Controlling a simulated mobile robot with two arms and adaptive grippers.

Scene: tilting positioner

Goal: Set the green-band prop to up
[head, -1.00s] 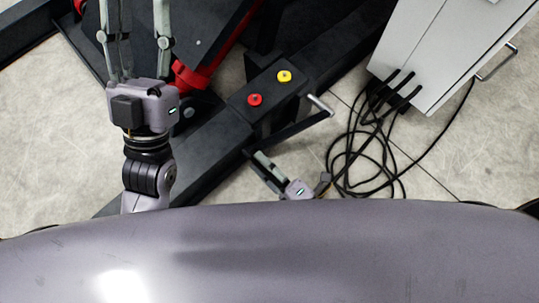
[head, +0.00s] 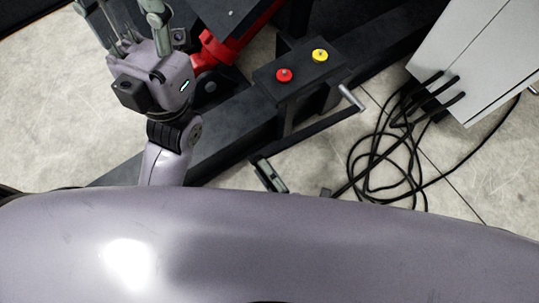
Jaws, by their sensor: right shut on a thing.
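No green band shows, so I cannot tell for certain which part is the prop. My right gripper (head: 262,165) is small, low in the middle, with its fingers at the near end of a thin black bar (head: 312,130). It is shut there; the contact is small and partly dark. Its body is hidden behind my own purple-grey body. My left gripper (head: 124,12) is large at the upper left, above the floor beside the dark frame. Its fingers stand apart, the tips cut off by the top edge.
A black box with a red button (head: 284,75) and a yellow button (head: 320,56) stands on the dark beam (head: 235,142). A silver handle (head: 351,97) sticks out beside it. A grey cabinet (head: 478,55) and looped black cables (head: 385,160) are at the right. A red part (head: 215,50) is near the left gripper.

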